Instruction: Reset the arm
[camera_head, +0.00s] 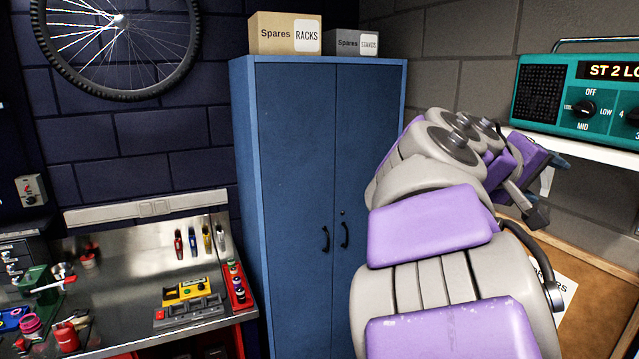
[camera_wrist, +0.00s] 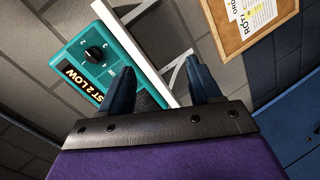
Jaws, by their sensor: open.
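My arm, grey with purple panels, fills the right of the head view, folded up in front of the cabinet and the right wall. My gripper (camera_wrist: 158,68) shows in the wrist view with its two dark blue fingers spread apart and nothing between them. Behind the fingers are the teal radio (camera_wrist: 105,68) and its white shelf (camera_wrist: 173,77). In the head view the gripper end is just below the radio (camera_head: 585,95) and near the shelf (camera_head: 600,155); its fingers are mostly hidden there by the arm.
A blue cabinet (camera_head: 290,190) with closed doors stands in the middle, with two spares boxes (camera_head: 285,33) on top. A metal workbench (camera_head: 130,265) with tools is at the left, below a hanging wheel (camera_head: 115,45). A cork board (camera_wrist: 235,30) hangs below the shelf.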

